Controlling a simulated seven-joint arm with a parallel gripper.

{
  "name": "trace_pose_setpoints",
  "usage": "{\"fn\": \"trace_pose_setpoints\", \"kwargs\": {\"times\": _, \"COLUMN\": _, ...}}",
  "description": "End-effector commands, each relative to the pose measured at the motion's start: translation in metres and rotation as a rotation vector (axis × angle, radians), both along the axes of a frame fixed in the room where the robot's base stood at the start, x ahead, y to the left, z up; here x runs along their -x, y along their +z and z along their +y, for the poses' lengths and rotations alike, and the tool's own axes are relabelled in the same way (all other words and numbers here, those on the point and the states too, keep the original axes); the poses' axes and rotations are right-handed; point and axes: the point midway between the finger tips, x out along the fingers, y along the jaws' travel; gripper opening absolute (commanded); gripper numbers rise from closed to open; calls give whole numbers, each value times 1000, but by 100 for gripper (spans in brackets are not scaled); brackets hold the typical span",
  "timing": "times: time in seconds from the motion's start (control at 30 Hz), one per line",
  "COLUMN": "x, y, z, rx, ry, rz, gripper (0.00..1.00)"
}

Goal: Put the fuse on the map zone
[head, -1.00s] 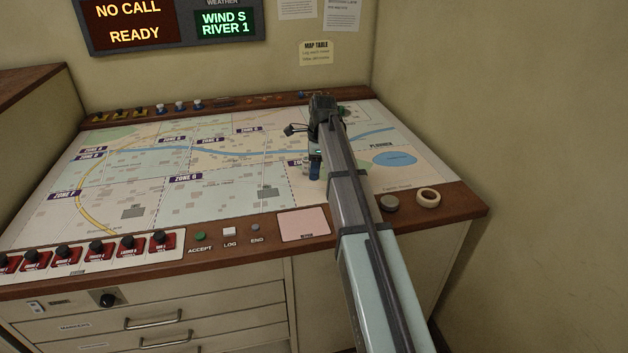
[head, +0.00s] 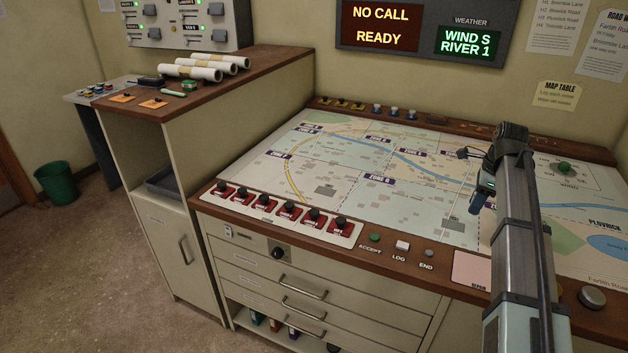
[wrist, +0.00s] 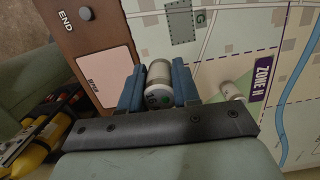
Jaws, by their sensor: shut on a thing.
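The fuse, a pale white cylinder (wrist: 158,82), sits between my gripper's blue fingers in the wrist view. My gripper (wrist: 157,72) is shut on it. In the head view my gripper (head: 481,197) hangs over the right-middle part of the map table (head: 330,165), and the fuse cannot be made out there. The map has several zones with purple labels; the ZONE H label (wrist: 263,80) shows right of the fingers in the wrist view. A second pale cylindrical thing (wrist: 232,90) shows near that label, partly hidden by my gripper's bar.
A pink pad (head: 472,269), ACCEPT, LOG and END buttons, and red switches (head: 265,205) line the front edge. A round grey knob (head: 592,297) is at front right. A side cabinet with paper rolls (head: 205,68) stands left. Much of the map's left is clear.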

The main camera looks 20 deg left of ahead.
Motion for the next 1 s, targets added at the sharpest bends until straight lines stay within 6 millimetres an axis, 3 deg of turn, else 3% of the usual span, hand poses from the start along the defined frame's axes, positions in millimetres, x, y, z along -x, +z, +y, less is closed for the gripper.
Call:
{"fn": "trace_pose_setpoints", "kwargs": {"times": 0.03, "x": 0, "y": -1, "z": 18, "rx": 0, "ry": 24, "rz": 1, "gripper": 0}}
{"fn": "trace_pose_setpoints", "kwargs": {"times": 0.67, "x": 7, "y": -5, "z": 224, "rx": 6, "ry": 283, "rz": 19, "gripper": 0}}
{"fn": "trace_pose_setpoints", "kwargs": {"times": 1.0, "x": 12, "y": -4, "z": 348, "rx": 13, "ry": 416, "rz": 22, "gripper": 0}}
